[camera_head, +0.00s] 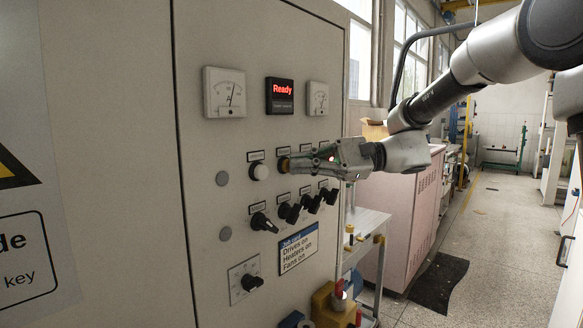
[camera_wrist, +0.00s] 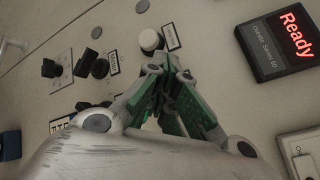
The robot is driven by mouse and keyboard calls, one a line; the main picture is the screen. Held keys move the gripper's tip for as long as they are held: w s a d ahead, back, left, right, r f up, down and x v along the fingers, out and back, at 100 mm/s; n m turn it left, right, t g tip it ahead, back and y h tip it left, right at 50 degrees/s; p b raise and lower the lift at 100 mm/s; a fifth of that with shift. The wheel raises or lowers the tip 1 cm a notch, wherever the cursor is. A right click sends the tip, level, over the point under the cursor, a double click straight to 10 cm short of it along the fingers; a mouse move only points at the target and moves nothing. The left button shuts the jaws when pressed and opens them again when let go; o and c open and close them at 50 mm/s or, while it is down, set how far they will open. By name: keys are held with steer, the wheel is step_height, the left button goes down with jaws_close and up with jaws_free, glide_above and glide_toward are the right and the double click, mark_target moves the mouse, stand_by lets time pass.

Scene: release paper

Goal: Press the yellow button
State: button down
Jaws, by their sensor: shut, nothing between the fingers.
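The yellow button (camera_head: 284,165) is a small amber knob in the upper row of controls on the grey cabinet panel, just right of a white button (camera_head: 259,172). My gripper (camera_head: 293,164) is shut and empty, with its fingertips right at the yellow button in the head view. I cannot tell whether they touch it. In the wrist view my gripper (camera_wrist: 170,68) points at the panel, and the yellow button is hidden behind the fingers. The white button also shows in the wrist view (camera_wrist: 150,40), beside the fingertips.
Several black rotary knobs (camera_head: 289,212) sit in a row below the buttons. A red-lit "Ready" display (camera_head: 281,96) is above, between two gauges. A blue-topped label (camera_head: 298,248) and a dial (camera_head: 245,280) are lower. A small table (camera_head: 368,222) stands right of the cabinet.

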steer(key=shift+d, duration=0.1)
steer(key=shift+s+d, duration=0.55)
steer(key=shift+d, duration=0.05)
steer(key=s+d, duration=0.1)
steer(key=d, duration=0.1)
steer(key=s+d, duration=0.2)
stand_by(0.6)
stand_by(0.4)
